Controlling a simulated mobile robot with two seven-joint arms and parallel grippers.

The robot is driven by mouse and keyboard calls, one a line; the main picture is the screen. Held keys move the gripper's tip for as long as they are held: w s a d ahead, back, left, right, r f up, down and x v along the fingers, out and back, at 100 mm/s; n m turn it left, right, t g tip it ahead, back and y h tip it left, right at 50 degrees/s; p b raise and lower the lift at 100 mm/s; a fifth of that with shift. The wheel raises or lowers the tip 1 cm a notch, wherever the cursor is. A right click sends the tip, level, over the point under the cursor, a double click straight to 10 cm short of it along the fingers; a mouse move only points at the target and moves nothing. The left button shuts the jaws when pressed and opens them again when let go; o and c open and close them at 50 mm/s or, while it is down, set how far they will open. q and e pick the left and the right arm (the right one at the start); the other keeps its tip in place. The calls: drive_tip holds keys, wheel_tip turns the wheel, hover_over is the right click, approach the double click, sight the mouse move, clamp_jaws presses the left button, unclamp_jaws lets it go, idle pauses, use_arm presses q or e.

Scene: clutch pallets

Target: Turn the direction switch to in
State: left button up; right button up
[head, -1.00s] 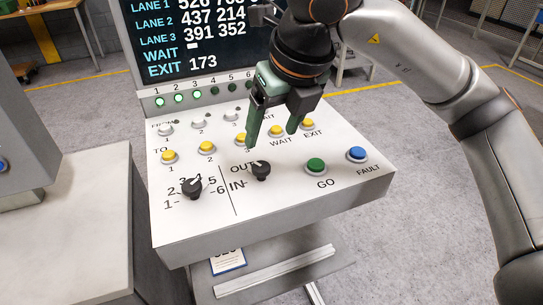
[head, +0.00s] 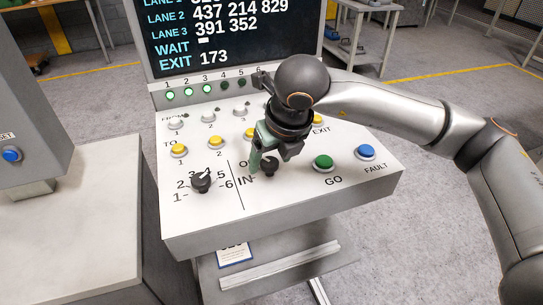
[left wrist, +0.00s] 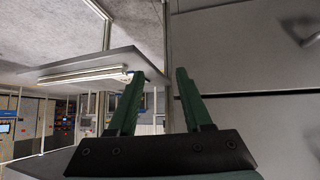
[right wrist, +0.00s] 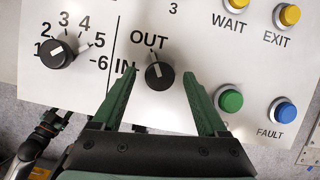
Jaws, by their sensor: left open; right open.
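The direction switch (head: 269,167) is a black knob on the sloped white panel, beside the OUT and IN labels. In the right wrist view the switch (right wrist: 159,77) has its white mark pointing up, toward the OUT side rather than IN. My right gripper (right wrist: 159,74) is open, with one fingertip on each side of the knob in that view. I cannot tell whether either finger touches it. In the head view the right gripper (head: 266,158) comes down over the knob and partly hides it and the OUT label. My left gripper (left wrist: 158,73) is open and empty, away from the panel.
A numbered black dial (right wrist: 62,52) lies left of the switch. The green GO button (head: 323,163) and blue FAULT button (head: 366,152) lie to its right. Yellow buttons line the row behind. A grey shelf edge (left wrist: 90,66) shows near the left gripper.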

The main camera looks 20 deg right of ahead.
clamp_jaws()
idle(0.6)
